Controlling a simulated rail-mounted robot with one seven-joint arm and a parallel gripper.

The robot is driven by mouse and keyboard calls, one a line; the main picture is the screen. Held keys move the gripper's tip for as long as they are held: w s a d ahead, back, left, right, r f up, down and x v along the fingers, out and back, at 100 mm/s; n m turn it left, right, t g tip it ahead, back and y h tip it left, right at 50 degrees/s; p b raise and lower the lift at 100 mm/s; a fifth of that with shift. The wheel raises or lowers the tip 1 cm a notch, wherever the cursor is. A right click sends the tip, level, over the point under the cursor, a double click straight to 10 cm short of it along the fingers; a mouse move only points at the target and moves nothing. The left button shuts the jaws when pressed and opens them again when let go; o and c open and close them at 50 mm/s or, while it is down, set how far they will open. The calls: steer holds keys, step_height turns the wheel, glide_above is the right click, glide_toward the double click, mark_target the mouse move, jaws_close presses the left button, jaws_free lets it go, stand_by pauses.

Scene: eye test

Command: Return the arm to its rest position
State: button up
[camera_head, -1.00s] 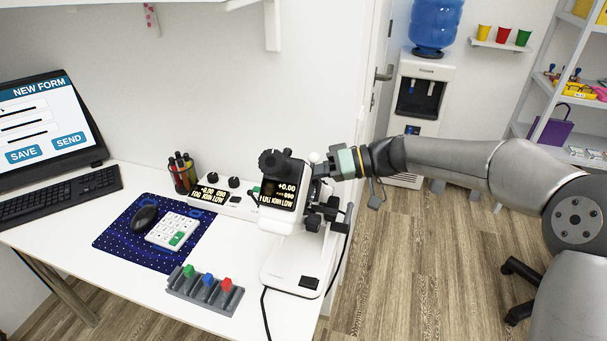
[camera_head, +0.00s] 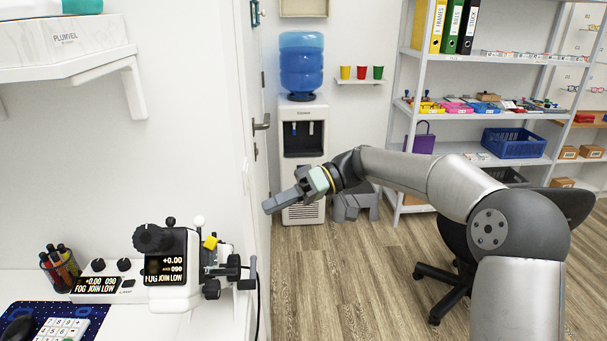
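My arm (camera_head: 400,170) reaches in from the right, bent at the elbow, with its forearm stretching left across the picture. My gripper (camera_head: 270,206) points left and slightly down, in front of the white water dispenser and the door edge as I see it. It is clear of the desk instrument. I see its fingers from the side as one grey block, so I cannot tell whether they are apart. Nothing shows held in it.
The white eye-test instrument (camera_head: 172,268), with a lit display and black knobs, stands on the desk at lower left. A water dispenser (camera_head: 302,150) stands behind my gripper. Shelves (camera_head: 480,62) and a dark chair (camera_head: 455,265) are at right. Open floor (camera_head: 330,285) lies below my arm.

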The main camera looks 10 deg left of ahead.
steer(key=s+d+f+m+t+h+p, duration=0.3)
steer(key=s+d+m+h, duration=0.3)
steer(key=s+d, duration=0.6)
steer(key=s+d+f+m+t+h+p, duration=0.3)
steer(key=s+d+m, duration=0.6)
steer(key=d, duration=1.1)
step_height(320, 180, down, 3)
steer(key=s+t+h, duration=0.2)
steer(key=h, duration=0.1)
steer(key=shift+s+r+t, duration=0.15)
steer(key=shift+s+t, duration=0.15)
steer(key=shift+s, duration=0.05)
steer(key=shift+o, duration=0.7)
